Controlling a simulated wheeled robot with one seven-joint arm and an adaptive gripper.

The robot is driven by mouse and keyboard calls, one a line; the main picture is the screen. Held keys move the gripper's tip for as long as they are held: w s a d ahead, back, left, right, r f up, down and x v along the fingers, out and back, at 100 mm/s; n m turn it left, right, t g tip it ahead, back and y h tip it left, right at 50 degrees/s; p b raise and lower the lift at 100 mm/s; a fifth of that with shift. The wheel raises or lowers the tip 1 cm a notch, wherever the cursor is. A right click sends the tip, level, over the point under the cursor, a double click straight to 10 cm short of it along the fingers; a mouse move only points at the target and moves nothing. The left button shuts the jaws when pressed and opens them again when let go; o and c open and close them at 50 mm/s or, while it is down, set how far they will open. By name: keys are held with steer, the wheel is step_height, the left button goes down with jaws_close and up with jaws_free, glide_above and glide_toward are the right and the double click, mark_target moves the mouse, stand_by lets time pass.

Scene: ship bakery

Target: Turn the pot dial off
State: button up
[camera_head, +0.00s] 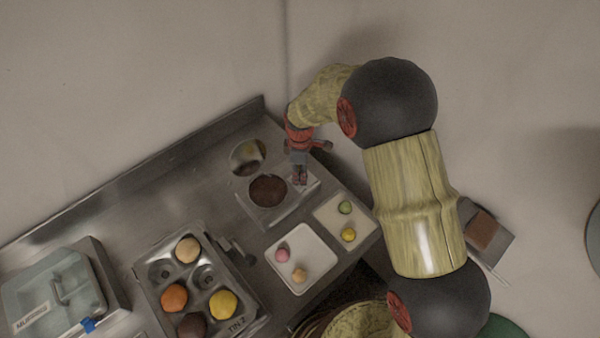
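The pot (268,191) is a square metal unit with a round well of dark brown content, set near the back of the steel counter. A round shiny piece (248,156) stands just behind it, perhaps its lid. My gripper (300,181) points down at the right side of the pot unit, over or against its edge. I cannot tell whether it touches. Its fingers look close together, but they are too small to tell if they are open or shut. I cannot make out the dial; the gripper may cover it.
Two white trays, one with pink and orange macarons (302,283) and one with green and yellow ones (330,228), lie in front of the pot. A metal tin (148,292) of colored rounds is at the lower middle. A lidded box (110,300) stands lower left. A raised rim (150,165) runs behind.

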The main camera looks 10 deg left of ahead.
steer(key=c, duration=0.6)
steer(key=shift+c, duration=0.2)
steer(key=shift+m, duration=0.3)
steer(key=m, duration=0.3)
steer(key=shift+w, duration=0.1)
steer(key=m, duration=0.4)
steer(key=shift+w, duration=0.1)
steer(key=m, duration=0.5)
steer(key=shift+w+d+m, duration=0.1)
steer(key=shift+d+m, duration=0.05)
steer(key=shift+m, duration=0.15)
steer(key=m, duration=0.4)
steer(key=shift+d+m, duration=0.1)
steer(key=shift+m, duration=0.2)
